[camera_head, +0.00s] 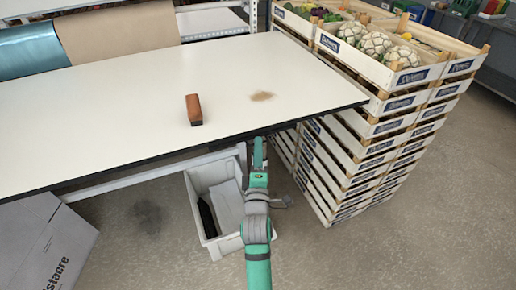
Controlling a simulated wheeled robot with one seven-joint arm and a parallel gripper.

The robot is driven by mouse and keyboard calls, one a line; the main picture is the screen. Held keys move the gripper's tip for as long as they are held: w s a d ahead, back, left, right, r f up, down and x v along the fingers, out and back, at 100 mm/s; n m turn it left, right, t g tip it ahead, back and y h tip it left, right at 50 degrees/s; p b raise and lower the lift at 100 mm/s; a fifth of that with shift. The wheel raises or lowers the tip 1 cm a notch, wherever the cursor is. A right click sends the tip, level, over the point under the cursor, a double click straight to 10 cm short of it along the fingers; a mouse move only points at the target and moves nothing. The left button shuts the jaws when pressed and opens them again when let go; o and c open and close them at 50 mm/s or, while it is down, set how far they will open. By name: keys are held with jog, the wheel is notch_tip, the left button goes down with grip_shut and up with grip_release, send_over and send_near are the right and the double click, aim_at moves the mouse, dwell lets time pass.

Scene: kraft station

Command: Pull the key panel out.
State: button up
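I cannot make out a key panel in this view. My green arm reaches up from the bottom middle, and my gripper (258,146) is at the front edge of the white table (110,105), near its right part. The fingers are too small and too much in line with the arm to tell open from shut. I cannot tell whether the gripper touches the table edge. Much of the space under the tabletop is hidden.
A brown block (194,109) and a brownish stain (262,96) are on the table. A pale bin (215,246) stands below, beside my arm. Stacked vegetable crates (345,175) rise at right. A grey box (40,245) lies lower left. Paper rolls (118,34) are behind.

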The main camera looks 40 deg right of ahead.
jog(key=shift+w+d, duration=0.2)
jog(key=shift+w, duration=0.05)
jog(key=shift+c, duration=0.3)
grip_shut()
dwell(1.1)
